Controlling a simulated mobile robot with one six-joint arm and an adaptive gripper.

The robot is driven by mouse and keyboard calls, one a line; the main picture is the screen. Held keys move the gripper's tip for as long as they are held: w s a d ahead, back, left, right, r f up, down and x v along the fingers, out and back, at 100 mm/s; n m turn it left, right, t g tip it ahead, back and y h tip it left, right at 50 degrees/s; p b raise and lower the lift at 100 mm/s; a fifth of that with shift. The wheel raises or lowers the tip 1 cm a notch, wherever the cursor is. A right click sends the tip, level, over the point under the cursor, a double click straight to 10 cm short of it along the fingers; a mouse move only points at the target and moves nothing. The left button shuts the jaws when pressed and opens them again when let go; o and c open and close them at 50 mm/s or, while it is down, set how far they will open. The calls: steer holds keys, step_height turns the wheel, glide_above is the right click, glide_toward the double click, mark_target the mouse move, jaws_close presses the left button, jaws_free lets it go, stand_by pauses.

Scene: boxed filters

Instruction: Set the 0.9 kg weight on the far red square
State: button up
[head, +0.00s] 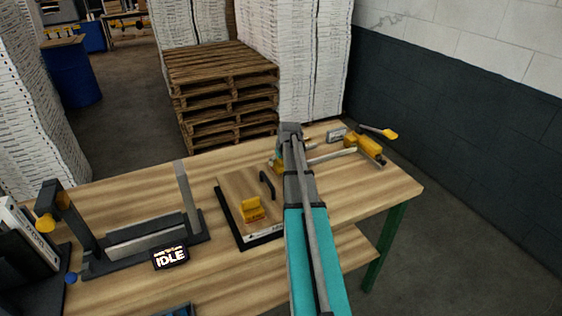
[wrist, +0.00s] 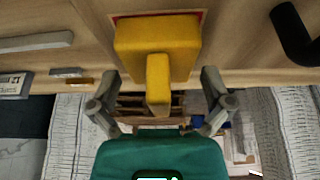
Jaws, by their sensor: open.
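A yellow weight (wrist: 180,35) with a raised grip fills the upper middle of the wrist view, and a thin red edge (wrist: 204,14) of a square shows around its base. My gripper (wrist: 159,80) is open, its two fingers spread on either side of the grip and apart from it. In the head view this weight (head: 276,166) shows only partly behind my arm, at the far part of the board. A second yellow weight (head: 252,209) stands at the near part of the board; its label is too small to read. Any square under it is hidden.
The dark-edged board (head: 229,183) lies on the wooden bench (head: 376,198). A black handle (head: 267,184) stands between the weights. A yellow toggle clamp (head: 364,146) is to the right, and a dark fixture (head: 145,240) with an IDLE display is to the left. Pallets (head: 225,105) stand behind.

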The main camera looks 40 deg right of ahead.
steer(key=p+v, duration=0.9)
steer(key=v, duration=0.2)
steer(key=shift+p, duration=0.4)
steer(key=shift+s+a, duration=0.1)
steer(key=shift+s, duration=0.05)
stand_by(0.6)
steer(key=s+a+n+g, duration=0.1)
steer(key=s+a, duration=0.3)
steer(key=a, duration=1)
steer(key=s+a+f+g, duration=0.1)
steer(key=s+a, duration=0.3)
steer(key=a, duration=0.9)
steer(key=s+a+n+g+y, duration=0.1)
steer(key=s+a, duration=0.3)
steer(key=a, duration=1)
steer(key=shift+s+a+f+n+g, duration=0.2)
steer(key=shift+a+n+g, duration=0.15)
steer(key=shift+g, duration=0.25)
